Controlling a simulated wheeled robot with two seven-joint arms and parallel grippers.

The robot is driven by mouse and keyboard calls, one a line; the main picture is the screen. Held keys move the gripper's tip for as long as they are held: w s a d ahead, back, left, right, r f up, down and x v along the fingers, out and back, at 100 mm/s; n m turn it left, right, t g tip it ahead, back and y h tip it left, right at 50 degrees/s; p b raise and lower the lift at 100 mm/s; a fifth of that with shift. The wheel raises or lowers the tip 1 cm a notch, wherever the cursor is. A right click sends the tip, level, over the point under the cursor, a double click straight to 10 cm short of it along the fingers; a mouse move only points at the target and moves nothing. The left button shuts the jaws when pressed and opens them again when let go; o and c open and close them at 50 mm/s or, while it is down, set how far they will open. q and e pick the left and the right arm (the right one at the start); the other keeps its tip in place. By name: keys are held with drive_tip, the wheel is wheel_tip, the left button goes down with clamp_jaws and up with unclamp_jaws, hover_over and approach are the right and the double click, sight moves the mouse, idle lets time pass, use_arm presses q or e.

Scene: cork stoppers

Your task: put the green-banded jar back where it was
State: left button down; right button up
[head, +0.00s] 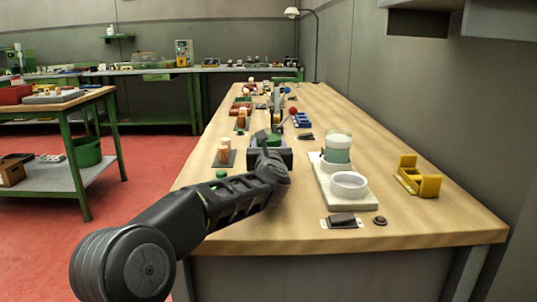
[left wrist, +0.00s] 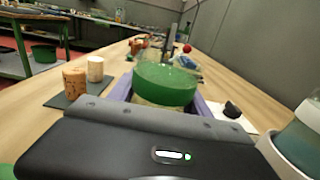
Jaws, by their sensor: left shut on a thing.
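My left gripper (head: 268,148) is over the middle of the long wooden table, left of the white stand. In the left wrist view its purple fingers are shut on the green-banded jar (left wrist: 165,82), a clear jar with a broad green band. In the head view only a bit of green shows behind my gripper. I cannot tell whether the jar's base touches the table. A second jar, with a teal band (head: 337,150), stands on the back of the white stand (head: 328,198). An empty white round holder (head: 349,185) is at the stand's front. My right gripper is not in view.
Cork stoppers (head: 224,150) stand on a dark mat left of my gripper, close to it. A yellow rack (head: 418,178) is at the right. A dark item (head: 342,221) and a dark disc (head: 380,221) lie near the front edge. Several small items crowd the far table.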

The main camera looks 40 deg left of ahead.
use_arm(q)
drive_tip(key=shift+f, duration=0.6)
drive_tip(key=shift+f, duration=0.2)
drive_tip(key=shift+c, duration=2.3)
unclamp_jaws()
drive_tip(key=shift+r, duration=0.15)
drive_tip(key=v, duration=1.2)
